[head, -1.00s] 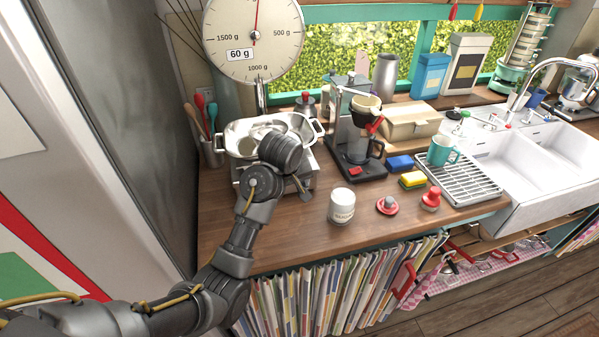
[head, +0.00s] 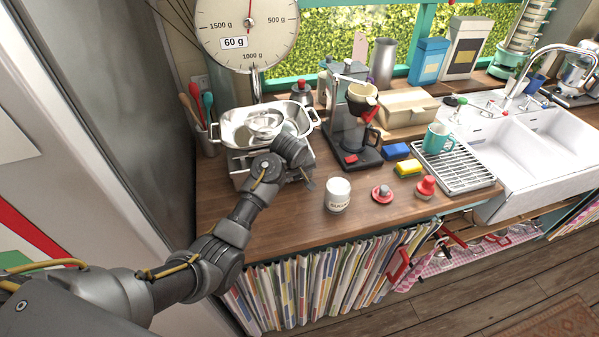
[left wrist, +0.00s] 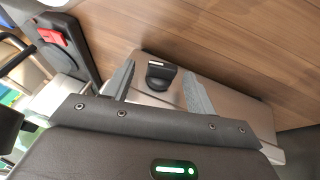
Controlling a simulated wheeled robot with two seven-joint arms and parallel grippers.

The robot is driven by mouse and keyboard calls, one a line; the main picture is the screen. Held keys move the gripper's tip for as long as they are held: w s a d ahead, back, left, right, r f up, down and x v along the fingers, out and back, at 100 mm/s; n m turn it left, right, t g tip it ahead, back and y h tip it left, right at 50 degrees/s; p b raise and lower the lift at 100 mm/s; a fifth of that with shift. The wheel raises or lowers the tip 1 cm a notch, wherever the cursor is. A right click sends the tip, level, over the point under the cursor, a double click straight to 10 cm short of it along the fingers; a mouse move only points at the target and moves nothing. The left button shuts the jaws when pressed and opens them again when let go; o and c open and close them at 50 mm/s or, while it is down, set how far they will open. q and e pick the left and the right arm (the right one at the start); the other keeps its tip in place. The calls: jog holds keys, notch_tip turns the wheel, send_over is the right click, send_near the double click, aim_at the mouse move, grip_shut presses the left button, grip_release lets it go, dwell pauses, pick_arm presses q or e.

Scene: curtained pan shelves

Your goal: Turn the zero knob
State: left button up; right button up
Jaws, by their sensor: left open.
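The kitchen scale has a round white dial (head: 250,30) reading 60 g and a metal base (head: 240,170) under a silver pan (head: 232,128). In the left wrist view a small black knob (left wrist: 160,76) with a pale mark sits on the scale's light metal face. My left gripper (head: 306,180) is at the front right of the scale in the head view. In the left wrist view its two fingers (left wrist: 159,68) are open, with the knob between them in the picture. I cannot tell whether they touch it. The knob is hidden in the head view.
A sugar jar (head: 338,197), a red-knobbed lid (head: 382,193) and a red stamp-like piece (head: 426,187) stand right of the gripper. A coffee maker (head: 356,130) stands behind. The wooden counter (head: 270,225) is bare in front of the scale.

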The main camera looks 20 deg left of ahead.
pick_arm(q)
jog(key=shift+a+f, duration=0.1)
jog(key=shift+f, duration=0.2)
jog(key=shift+w, duration=0.15)
jog(key=c, duration=1)
jog(key=shift+w+r+g+y, duration=0.1)
jog(key=shift+g+y, duration=0.2)
jog(key=shift+y, duration=0.3)
jog(key=shift+w+d+m+g+y, duration=0.15)
jog(key=shift+d+m+g+y, duration=0.25)
jog(key=shift+g+y, duration=0.3)
jog(key=shift+d+g+y, duration=0.1)
jog(key=shift+g+y, duration=0.3)
jog(key=shift+y, duration=0.6)
pick_arm(e)
jog(key=shift+s+a+f, duration=0.1)
jog(key=shift+s+f, duration=0.05)
jog(key=shift+s, duration=0.45)
pick_arm(q)
jog(key=o, duration=1)
pick_arm(e)
jog(key=shift+a, duration=0.1)
